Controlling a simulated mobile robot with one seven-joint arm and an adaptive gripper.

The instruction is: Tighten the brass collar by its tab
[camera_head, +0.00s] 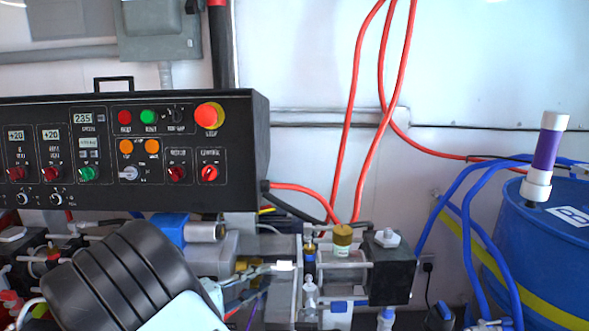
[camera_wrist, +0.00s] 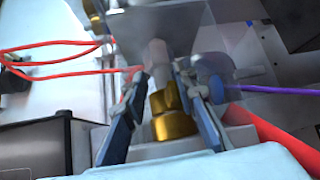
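In the wrist view, a brass collar (camera_wrist: 174,118) shows between the two fingers of my gripper (camera_wrist: 162,75). The fingers stand apart, one on each side of it. The right finger is close to the brass; I cannot tell whether it touches. A pale stem lies beyond the collar. No tab can be made out clearly. In the head view, my gripper (camera_head: 272,269) reaches right from my dark arm at the lower left, among the fittings. A small brass part (camera_head: 242,265) shows beside it, partly hidden; I cannot tell whether it is the same collar.
A black control panel (camera_head: 130,190) overhangs the fittings. To the right are a larger brass cap (camera_head: 342,238), a black block (camera_head: 390,268) and a blue drum (camera_head: 553,235) with hoses. Red cables (camera_head: 345,110) hang behind. The fittings are crowded, with little free room around my gripper.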

